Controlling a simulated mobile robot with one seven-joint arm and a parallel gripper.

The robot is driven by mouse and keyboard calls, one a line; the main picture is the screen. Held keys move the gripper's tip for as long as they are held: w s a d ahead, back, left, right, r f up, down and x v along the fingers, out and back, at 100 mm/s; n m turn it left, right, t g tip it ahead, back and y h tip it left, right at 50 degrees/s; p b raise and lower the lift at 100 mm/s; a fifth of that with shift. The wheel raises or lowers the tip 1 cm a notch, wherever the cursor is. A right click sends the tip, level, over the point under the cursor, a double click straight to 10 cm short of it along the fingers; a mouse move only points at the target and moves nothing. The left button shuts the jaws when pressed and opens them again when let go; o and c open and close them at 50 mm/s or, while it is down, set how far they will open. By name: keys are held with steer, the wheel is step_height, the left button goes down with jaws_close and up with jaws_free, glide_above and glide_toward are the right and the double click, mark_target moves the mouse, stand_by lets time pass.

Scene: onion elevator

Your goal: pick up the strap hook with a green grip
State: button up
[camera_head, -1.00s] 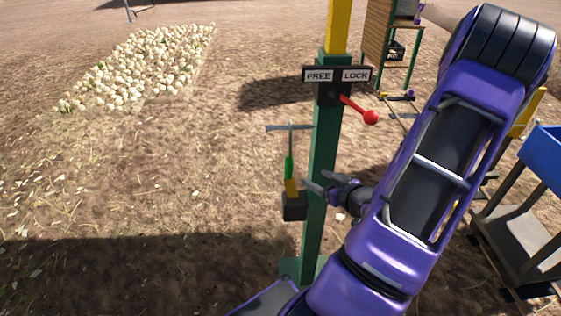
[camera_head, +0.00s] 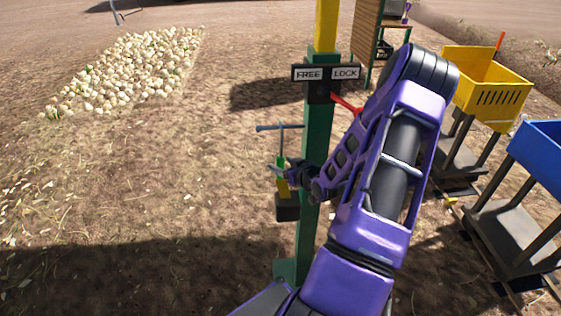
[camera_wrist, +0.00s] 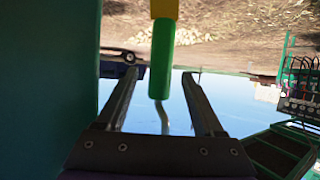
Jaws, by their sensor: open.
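A yellow section and a dark block (camera_head: 287,207) hang below the grip. In the wrist view, which is upside down, the green grip (camera_wrist: 162,58) appears between the two spread fingers of my gripper (camera_wrist: 161,76). A gap shows on both sides of it. The thin metal hook (camera_wrist: 189,114) extends from the grip's end. My gripper is open; I cannot tell whether the grip is fully between the fingertips in depth.
The green post (camera_head: 318,150) stands close beside my gripper. It carries a FREE/LOCK sign (camera_head: 326,73) and a red lever (camera_head: 346,104), partly behind my arm. Yellow (camera_head: 500,97) and blue (camera_head: 542,150) bins stand at right. Open ground lies left, with an onion pile (camera_head: 130,70).

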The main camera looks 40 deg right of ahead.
steer(key=shift+x, duration=0.8)
jaws_close()
